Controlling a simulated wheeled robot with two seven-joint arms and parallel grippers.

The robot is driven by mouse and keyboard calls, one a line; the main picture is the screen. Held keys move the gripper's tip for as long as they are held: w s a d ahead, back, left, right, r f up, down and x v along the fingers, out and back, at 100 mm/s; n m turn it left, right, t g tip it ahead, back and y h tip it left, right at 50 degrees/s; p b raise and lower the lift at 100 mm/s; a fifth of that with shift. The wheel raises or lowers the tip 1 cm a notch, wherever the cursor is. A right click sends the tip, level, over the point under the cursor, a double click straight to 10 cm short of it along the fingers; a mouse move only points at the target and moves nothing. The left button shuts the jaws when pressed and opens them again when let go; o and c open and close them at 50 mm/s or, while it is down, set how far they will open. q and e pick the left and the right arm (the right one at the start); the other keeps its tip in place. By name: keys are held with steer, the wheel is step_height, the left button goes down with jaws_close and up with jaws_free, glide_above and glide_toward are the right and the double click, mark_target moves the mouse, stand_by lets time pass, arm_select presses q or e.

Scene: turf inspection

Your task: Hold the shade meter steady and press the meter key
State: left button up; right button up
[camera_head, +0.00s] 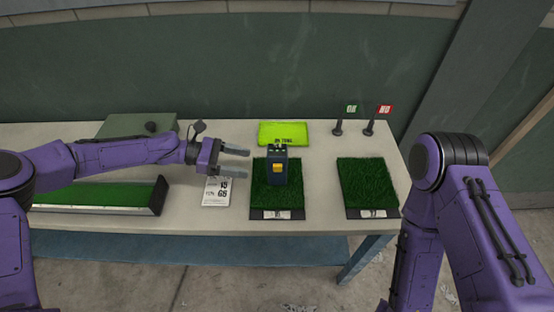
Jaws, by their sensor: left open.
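I cannot tell whether the patch is the meter key. My left gripper (240,163) is open, its two fingers pointing right toward the meter, just left of it, with a gap between. Nothing is between the fingers. My right arm shows at the right edge, but its gripper is not in view.
A white printed card (216,192) lies below my left gripper. A turf tray (154,196) and a green case (127,124) are at left.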

mark_target(272, 171)
arm_select(q)
steer(key=shift+s+d, duration=0.25)
steer(key=shift+d, duration=0.1)
steer(key=d, duration=0.1)
steer(key=s+d+b, duration=0.2)
steer(key=d, duration=0.1)
steer(key=shift+s+f, duration=0.15)
steer(key=shift+s, duration=0.1)
steer(key=d, duration=0.1)
steer(key=w+d+f+b, duration=0.1)
steer(key=w+d+f, duration=0.1)
steer(key=shift+d+f+b, duration=0.15)
steer(key=shift+d+b, duration=0.15)
steer(key=shift+d, duration=0.3)
steer(key=shift+s+d+r, duration=0.25)
steer(key=shift+s+r, duration=0.05)
steer(key=shift+s, duration=0.15)
steer(key=shift+w+f, duration=0.1)
steer(key=shift+w, duration=0.05)
steer(key=c, duration=0.6)
arm_select(e)
steer(key=f, duration=0.1)
steer(key=s+f, duration=0.1)
steer(key=f, duration=0.1)
steer(key=shift+s+f, duration=0.25)
steer(key=shift+f, duration=0.15)
jaws_close()
